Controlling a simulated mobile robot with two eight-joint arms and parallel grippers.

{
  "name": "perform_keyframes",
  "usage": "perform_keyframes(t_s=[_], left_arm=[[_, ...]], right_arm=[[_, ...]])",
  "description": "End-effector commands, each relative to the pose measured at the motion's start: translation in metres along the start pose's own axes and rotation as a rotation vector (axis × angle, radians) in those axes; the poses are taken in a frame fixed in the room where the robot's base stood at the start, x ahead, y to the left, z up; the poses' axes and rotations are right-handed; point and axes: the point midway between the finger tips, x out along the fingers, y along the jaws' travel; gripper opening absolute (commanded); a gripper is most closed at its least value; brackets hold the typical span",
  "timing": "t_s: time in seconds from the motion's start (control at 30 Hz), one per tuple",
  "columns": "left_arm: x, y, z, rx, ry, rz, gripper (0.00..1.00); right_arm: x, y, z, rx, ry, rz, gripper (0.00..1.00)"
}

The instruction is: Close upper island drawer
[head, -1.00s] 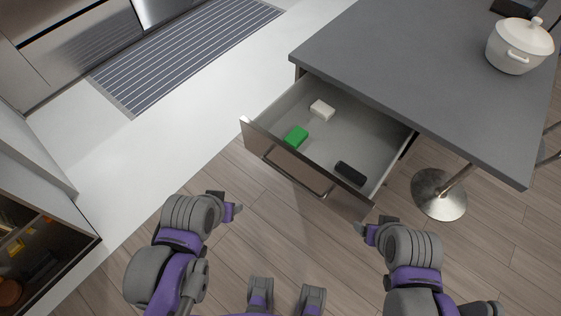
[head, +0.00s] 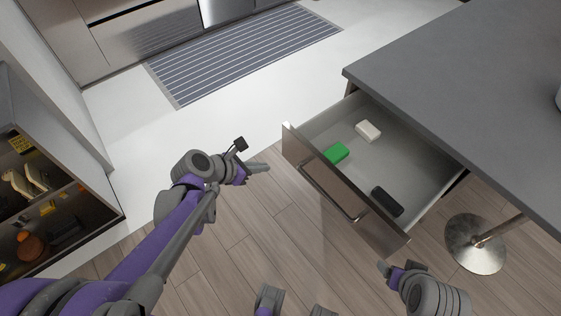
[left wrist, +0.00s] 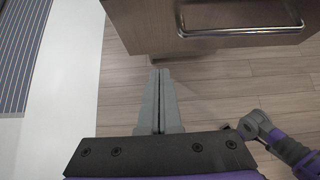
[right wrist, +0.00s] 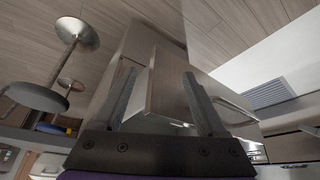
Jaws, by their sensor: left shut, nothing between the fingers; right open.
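The upper island drawer (head: 309,171) stands pulled out from the grey-topped island (head: 440,70) in the head view. It has a brown front with a metal bar handle (head: 346,203). Inside lie a green block (head: 336,154), a white block (head: 368,131) and a black object (head: 387,201). My left gripper (head: 266,168) is shut and empty, just left of the drawer front and apart from it. In the left wrist view the handle (left wrist: 240,31) is beyond the fingertips. My right gripper (right wrist: 163,88) is open; in its view the drawer's corner shows between the fingers, contact unclear.
A striped runner (head: 245,50) lies on the pale floor at the back. An open cabinet (head: 60,190) with several items stands at the left. A round metal stool base (head: 476,244) is at the right below the island. Wood floor in front of the drawer is clear.

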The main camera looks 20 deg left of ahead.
Motion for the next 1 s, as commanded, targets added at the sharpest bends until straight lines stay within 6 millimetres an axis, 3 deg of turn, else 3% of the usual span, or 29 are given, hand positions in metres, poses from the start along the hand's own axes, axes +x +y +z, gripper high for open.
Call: perform_keyframes(t_s=[0.5,0.7,1.0], left_arm=[[0.1,-0.002,-0.001,0.007,0.002,-0.004,0.0],[0.118,-0.002,0.021,0.008,0.002,-0.002,0.0],[0.125,-0.001,0.027,0.007,0.002,-0.001,0.0]], right_arm=[[0.018,0.0,0.011,0.0,-0.006,0.0,0.74],[0.015,0.0,0.009,0.0,-0.005,0.0,0.74],[0.014,0.0,0.009,0.0,-0.005,0.0,0.74]])
